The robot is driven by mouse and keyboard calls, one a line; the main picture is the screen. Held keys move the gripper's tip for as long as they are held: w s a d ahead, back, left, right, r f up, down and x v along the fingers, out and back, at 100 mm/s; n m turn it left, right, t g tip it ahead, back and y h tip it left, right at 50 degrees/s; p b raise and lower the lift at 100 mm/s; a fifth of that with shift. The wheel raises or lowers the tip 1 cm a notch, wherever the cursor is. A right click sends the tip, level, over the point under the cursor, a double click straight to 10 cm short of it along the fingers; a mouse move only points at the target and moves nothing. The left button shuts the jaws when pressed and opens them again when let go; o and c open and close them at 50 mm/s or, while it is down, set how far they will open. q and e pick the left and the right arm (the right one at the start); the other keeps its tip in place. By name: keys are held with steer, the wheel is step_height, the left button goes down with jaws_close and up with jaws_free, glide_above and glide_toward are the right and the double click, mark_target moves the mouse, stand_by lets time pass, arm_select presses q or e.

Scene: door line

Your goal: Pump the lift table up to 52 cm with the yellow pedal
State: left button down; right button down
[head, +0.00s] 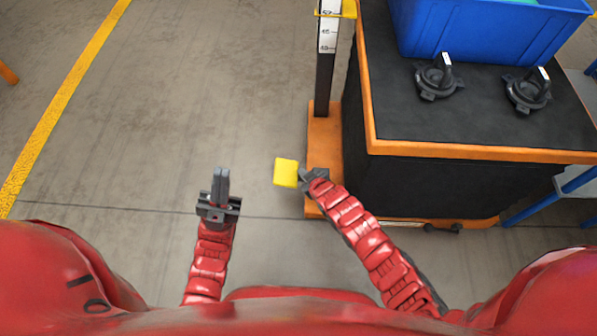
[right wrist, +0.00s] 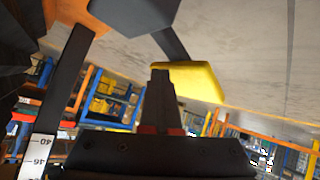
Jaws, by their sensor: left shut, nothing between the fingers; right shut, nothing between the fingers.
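The lift table (head: 480,152) has a black top with an orange rim and stands at the right in the head view. The yellow pedal (head: 286,172) sticks out left of its orange base (head: 322,150). My right gripper (head: 308,178) is shut and empty, close beside the pedal. In the right wrist view its fingertips (right wrist: 160,75) overlap the edge of the yellow pedal (right wrist: 192,80); contact is unclear. A white scale (head: 327,36) on a dark post carries a yellow marker (head: 348,10) near the picture's top; its exact reading is unclear. My left gripper (head: 221,175) is shut and empty above the floor.
A blue crate (head: 480,35) and two black parts with upright handles (head: 438,80) (head: 528,92) stand on the table top. A caster (head: 442,228) shows at the base. Blue framework (head: 565,190) is at the right.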

steer(key=shift+d+r, duration=0.1)
steer(key=shift+r, duration=0.3)
steer(key=r+p, duration=0.1)
steer(key=d+r+p, duration=0.1)
steer(key=r, duration=0.1)
steer(key=d+r+p, duration=0.1)
steer(key=shift+r, duration=0.35)
stand_by(0.9)
